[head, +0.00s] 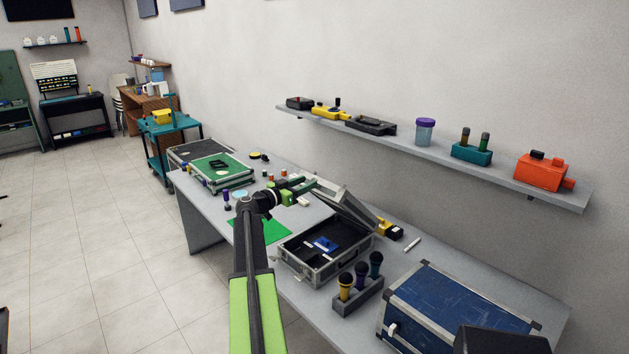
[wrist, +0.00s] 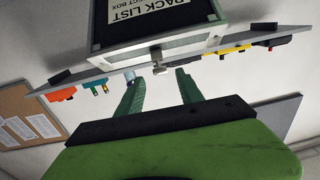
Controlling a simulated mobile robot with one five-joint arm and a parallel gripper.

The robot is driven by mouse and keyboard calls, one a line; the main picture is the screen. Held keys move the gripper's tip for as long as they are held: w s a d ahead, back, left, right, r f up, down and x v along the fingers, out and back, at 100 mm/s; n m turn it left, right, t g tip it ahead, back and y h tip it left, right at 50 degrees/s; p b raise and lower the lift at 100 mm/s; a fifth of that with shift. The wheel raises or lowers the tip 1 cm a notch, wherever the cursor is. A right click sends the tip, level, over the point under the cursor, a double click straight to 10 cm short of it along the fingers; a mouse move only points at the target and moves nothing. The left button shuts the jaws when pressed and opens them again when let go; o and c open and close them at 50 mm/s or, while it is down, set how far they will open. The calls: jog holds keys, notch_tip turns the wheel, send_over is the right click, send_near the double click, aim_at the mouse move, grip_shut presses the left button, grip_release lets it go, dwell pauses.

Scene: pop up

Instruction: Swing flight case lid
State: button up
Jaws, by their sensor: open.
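The open flight case (head: 343,266) is grey with metal edges and stands on the grey table, with a blue item (head: 325,244) inside. Its lid (head: 345,207) is raised and tilted above the case. My gripper (head: 309,184) is at the lid's upper left edge in the head view. In the wrist view the lid (wrist: 210,44) fills the top, with a dark "PACK LIST" label and a small metal latch (wrist: 159,65) at its edge. My gripper's green fingers (wrist: 157,78) are apart, one on each side below the latch. I cannot tell whether they touch the lid.
A microphone holder (head: 358,297) and a closed blue case (head: 455,310) stand in front on the table. A yellow item (head: 389,230) sits behind the case. A green mat (head: 262,231) lies left of it. A loaded wall shelf (head: 520,186) runs above.

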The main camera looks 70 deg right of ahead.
aim_at(314, 179)
jog(key=x, duration=0.5)
grip_shut()
dwell(1.4)
